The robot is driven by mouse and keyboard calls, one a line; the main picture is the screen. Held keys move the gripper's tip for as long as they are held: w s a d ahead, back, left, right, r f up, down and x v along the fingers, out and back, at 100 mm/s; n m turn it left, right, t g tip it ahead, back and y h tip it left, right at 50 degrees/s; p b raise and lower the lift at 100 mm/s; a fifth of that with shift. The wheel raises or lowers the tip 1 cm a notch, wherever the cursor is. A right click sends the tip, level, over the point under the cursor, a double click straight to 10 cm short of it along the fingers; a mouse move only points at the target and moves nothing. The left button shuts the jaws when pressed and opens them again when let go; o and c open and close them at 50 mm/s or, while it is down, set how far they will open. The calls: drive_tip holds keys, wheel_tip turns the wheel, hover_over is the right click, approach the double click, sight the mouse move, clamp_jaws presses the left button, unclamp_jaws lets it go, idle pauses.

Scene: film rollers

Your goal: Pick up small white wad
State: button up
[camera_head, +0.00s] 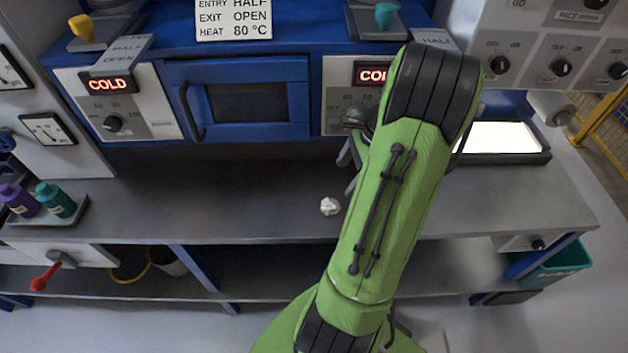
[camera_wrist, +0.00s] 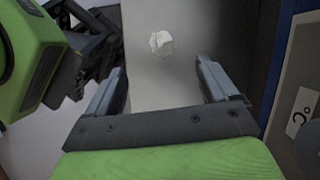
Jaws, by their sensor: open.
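The small white wad (camera_head: 329,206) lies on the grey counter near its front edge, just left of my green arm in the head view. In the wrist view the wad (camera_wrist: 161,42) is at the upper middle, beyond the fingertips and roughly centred between them. My gripper (camera_wrist: 162,82) is open and empty, its two grey fingers wide apart. In the head view my gripper (camera_head: 350,168) is mostly hidden behind my arm, with only part of a finger showing above and right of the wad.
The counter (camera_head: 230,200) is clear left of the wad. A blue oven door (camera_head: 240,100) stands behind. Purple (camera_head: 18,199) and teal (camera_head: 55,199) bottles stand on a tray at the left. A white-topped tray (camera_head: 500,138) is at the right. A red lever (camera_head: 42,280) sticks out below.

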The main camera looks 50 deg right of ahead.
sight(331, 201)
drive_tip(key=b+x, duration=0.4)
drive_tip(key=x, duration=0.8)
drive_tip(key=shift+s+d+f+b, duration=0.15)
drive_tip(key=shift+f+b, duration=0.1)
drive_tip(key=shift+b, duration=0.05)
drive_tip(key=shift+r, duration=0.1)
drive_tip(key=c, duration=1)
drive_tip(key=shift+c, duration=0.2)
wheel_tip(331, 201, up, 10)
drive_tip(key=p, duration=0.3)
drive_tip(key=shift+p, duration=0.3)
